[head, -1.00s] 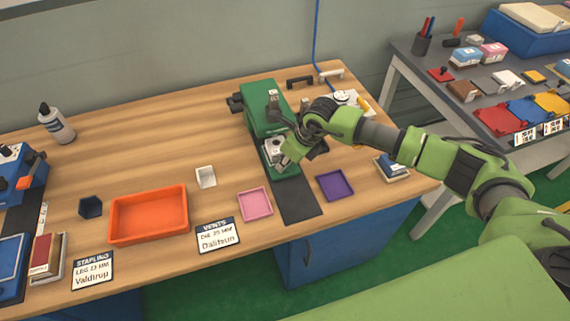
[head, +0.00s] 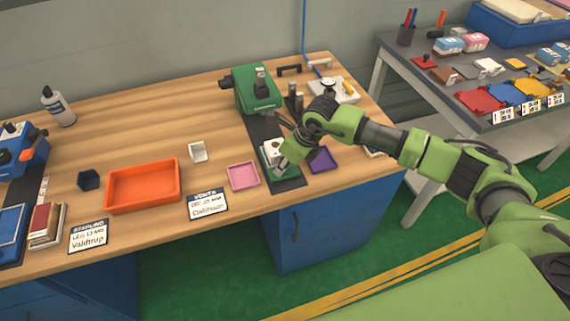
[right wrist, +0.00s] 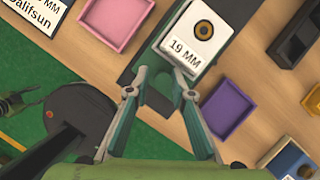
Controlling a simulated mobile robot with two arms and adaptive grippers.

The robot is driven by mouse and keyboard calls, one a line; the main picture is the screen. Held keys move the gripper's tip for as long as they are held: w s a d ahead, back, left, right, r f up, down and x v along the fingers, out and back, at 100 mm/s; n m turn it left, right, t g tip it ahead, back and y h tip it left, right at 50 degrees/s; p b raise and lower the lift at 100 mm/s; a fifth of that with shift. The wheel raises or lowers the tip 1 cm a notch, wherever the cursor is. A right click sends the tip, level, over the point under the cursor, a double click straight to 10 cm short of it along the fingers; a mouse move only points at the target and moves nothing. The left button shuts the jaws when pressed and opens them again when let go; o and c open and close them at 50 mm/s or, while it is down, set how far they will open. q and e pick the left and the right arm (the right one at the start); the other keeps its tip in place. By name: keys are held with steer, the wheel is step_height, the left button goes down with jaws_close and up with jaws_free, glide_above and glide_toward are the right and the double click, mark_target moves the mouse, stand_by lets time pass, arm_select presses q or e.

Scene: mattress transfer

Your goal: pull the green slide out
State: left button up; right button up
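The green slide (head: 266,163) sticks out towards the front of the bench on a dark strip, well clear of the green machine (head: 256,88). A white block with a round hole (head: 273,147) rides on it; in the right wrist view the block (right wrist: 190,38) reads "19 MM". My right gripper (head: 283,164) is at the slide's front end. In the right wrist view its fingertips (right wrist: 160,75) are apart at the slide's front edge; whether they press on it is unclear. My left gripper is not in view.
A pink tray (head: 243,176) lies left of the slide and a purple tray (head: 322,160) right of it. An orange tray (head: 143,186) and a label card (head: 208,204) are further left. The bench's front edge is close to the slide.

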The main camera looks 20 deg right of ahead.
steer(key=shift+d+r, duration=0.1)
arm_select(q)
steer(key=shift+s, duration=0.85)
arm_select(e)
steer(key=v, duration=1.1)
steer(key=shift+s+r, duration=0.15)
steer(key=shift+r, duration=0.2)
